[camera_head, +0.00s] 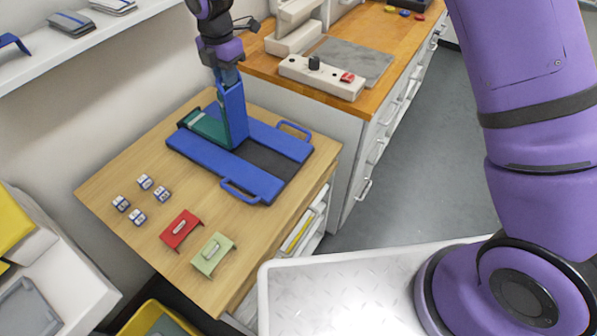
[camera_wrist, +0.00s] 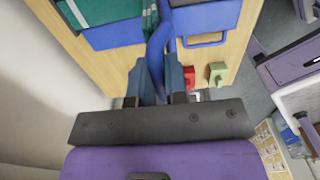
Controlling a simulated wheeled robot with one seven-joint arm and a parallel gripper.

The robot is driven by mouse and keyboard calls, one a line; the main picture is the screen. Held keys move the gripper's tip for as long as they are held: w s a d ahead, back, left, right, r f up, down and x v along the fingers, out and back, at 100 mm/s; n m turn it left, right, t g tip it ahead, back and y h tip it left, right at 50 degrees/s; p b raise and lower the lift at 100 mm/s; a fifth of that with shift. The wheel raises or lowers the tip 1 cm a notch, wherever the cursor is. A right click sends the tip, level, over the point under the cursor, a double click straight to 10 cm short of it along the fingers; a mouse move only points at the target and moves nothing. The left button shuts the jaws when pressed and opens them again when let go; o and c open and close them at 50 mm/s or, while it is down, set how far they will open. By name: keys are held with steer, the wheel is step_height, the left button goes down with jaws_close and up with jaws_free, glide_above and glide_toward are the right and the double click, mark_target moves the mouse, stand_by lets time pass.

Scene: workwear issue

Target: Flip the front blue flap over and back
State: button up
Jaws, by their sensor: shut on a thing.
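A blue carrier with two loop handles and a dark grey middle panel (camera_head: 265,157) lies flat on a wooden table (camera_head: 110,188). A blue flap (camera_head: 235,112) stands up near the carrier's middle. A green piece (camera_head: 208,127) lies to its left on the carrier. My gripper (camera_head: 228,78) points down and is shut on the flap's upper edge. In the wrist view the flap (camera_wrist: 160,45) runs up from between the two fingers (camera_wrist: 162,75), seen nearly edge-on. The green piece (camera_wrist: 100,10) shows at upper left there. The flap's far side is hidden.
Several small white-and-blue blocks (camera_head: 145,182), a red handled piece (camera_head: 181,229) and a light green one (camera_head: 213,254) sit on the table's near part. A counter with a control box (camera_head: 320,76) stands behind. A shelf (camera_head: 95,30) hangs at left.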

steer(key=shift+w+a, duration=0.75)
steer(key=shift+a, duration=0.2)
steer(key=shift+w+a, duration=0.7)
steer(key=shift+a, duration=0.2)
steer(key=shift+w+a+f, duration=0.3)
steer(key=shift+w+a, duration=0.45)
steer(key=shift+a, duration=0.25)
steer(key=shift+w+a+f, duration=0.25)
steer(key=shift+w+a, duration=0.5)
steer(key=shift+a, duration=0.2)
